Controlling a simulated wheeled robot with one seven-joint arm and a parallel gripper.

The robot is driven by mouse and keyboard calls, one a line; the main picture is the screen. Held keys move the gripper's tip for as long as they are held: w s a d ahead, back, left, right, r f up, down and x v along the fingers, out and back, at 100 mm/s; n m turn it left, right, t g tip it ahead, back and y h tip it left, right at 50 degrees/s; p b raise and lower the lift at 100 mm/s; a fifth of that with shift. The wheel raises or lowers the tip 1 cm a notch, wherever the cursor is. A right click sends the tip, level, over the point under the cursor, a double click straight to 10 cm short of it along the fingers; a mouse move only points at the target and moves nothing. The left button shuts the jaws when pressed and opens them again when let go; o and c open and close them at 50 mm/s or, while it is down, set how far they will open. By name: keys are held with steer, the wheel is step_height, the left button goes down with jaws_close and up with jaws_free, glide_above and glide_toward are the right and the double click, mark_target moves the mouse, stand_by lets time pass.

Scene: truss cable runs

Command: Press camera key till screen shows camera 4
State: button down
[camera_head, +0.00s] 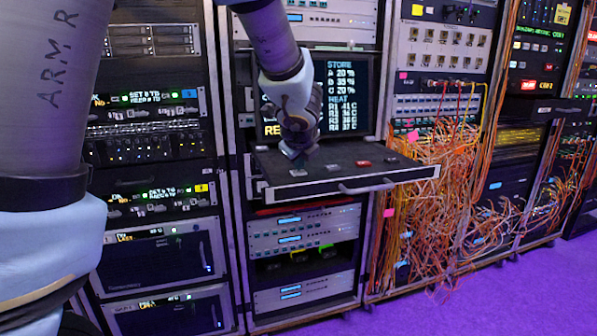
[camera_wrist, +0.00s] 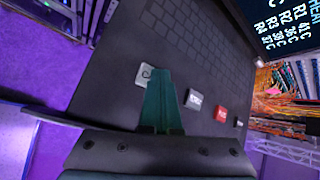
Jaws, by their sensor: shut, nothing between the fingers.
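The screen (camera_head: 343,80) above the pull-out tray shows STORE and HEAT lists. My arm hides its left part, where yellow letters starting "RE" show at the bottom; I can read no camera number. The tray (camera_head: 412,176) carries a row of keys. A pale key (camera_wrist: 143,76) with a dark curved mark sits at the left in the wrist view; it also shows in the head view (camera_head: 298,173). My gripper (camera_head: 296,154) is shut and empty, pointing down at this key. In the wrist view its green fingertips (camera_wrist: 157,70) overlap the key's right edge; I cannot tell whether they touch.
To the right of the pale key are a grey key (camera_wrist: 194,98), a red key (camera_wrist: 221,114) and a small key (camera_wrist: 238,123). A dark keyboard area (camera_wrist: 195,40) lies behind them. Orange cables (camera_head: 440,210) hang from the rack on the right. Purple floor (camera_head: 470,305) is clear in front.

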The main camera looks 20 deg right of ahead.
mark_target(299, 173)
steer(key=shift+r+p, duration=0.7)
steer(key=shift+r, duration=0.1)
steer(key=shift+r, duration=0.1)
step_height(299, 173, up, 5)
steer(key=p, duration=0.4)
steer(key=shift+p, duration=0.35)
stand_by(1.9)
steer(key=w+a+f+n+g+y, duration=0.1)
steer(key=a+f+n, duration=0.1)
steer(key=a+n, duration=0.35)
steer(key=w+a+f+n+y, duration=0.2)
steer(key=a+n, duration=0.1)
steer(key=a, duration=0.5)
steer(key=s+a+f+n+g, duration=0.3)
steer(key=s+a+n, duration=0.3)
steer(key=a+n, duration=0.5)
steer(key=s+a+f+n+g, duration=0.2)
steer(key=s+a+f+n, duration=0.2)
steer(key=a+n, duration=0.7)
steer(key=shift+s+a+g+y, duration=0.3)
steer(key=shift+s+a+g, duration=0.15)
steer(key=shift+s, duration=0.95)
